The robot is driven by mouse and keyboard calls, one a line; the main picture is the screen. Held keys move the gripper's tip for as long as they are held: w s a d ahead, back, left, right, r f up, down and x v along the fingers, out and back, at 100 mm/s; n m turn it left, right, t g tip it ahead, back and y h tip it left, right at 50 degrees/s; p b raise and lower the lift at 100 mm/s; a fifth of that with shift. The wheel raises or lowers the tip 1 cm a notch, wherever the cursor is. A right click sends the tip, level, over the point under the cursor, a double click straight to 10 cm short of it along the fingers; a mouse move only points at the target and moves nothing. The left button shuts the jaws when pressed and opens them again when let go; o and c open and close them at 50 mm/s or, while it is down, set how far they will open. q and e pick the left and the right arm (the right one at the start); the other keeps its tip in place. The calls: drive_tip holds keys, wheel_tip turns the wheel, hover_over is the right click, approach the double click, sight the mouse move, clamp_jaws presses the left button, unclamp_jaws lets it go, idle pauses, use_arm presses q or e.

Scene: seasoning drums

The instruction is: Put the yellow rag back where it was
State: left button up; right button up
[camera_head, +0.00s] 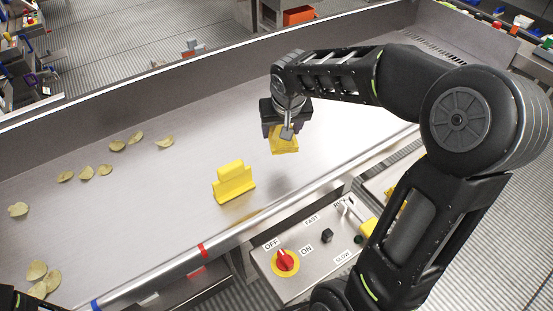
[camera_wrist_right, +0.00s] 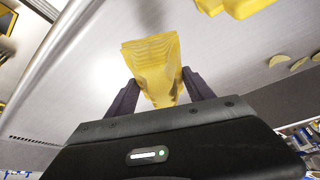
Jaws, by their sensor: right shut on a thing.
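My right gripper (camera_head: 287,128) is shut on the yellow rag (camera_head: 284,145) and holds it over the metal tray surface; I cannot tell whether the rag's lower edge touches it. In the right wrist view the rag (camera_wrist_right: 153,62) shows ridged folds and sticks out from between the two dark fingers of the right gripper (camera_wrist_right: 160,92). My left gripper is not in view; only a dark bit of my left arm shows at the bottom left corner of the head view.
A yellow block with a raised grip (camera_head: 233,182) stands on the long metal tray (camera_head: 110,215), left of the rag. Several chips (camera_head: 87,173) lie at left. In front is a control panel (camera_head: 310,262) with a red knob (camera_head: 286,260).

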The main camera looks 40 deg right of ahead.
drive_tip(key=shift+s, duration=0.1)
hover_over(280, 161)
drive_tip(key=s, duration=0.1)
drive_tip(key=f, duration=0.6)
drive_tip(key=shift+s+a+f, duration=0.15)
drive_tip(key=shift+a+f, duration=0.05)
drive_tip(key=shift+a, duration=0.1)
drive_tip(key=shift+f, duration=1.85)
drive_tip(key=shift+f, duration=0.2)
drive_tip(key=o, duration=1.3)
drive_tip(key=shift+r, duration=0.1)
drive_tip(key=shift+r, duration=0.15)
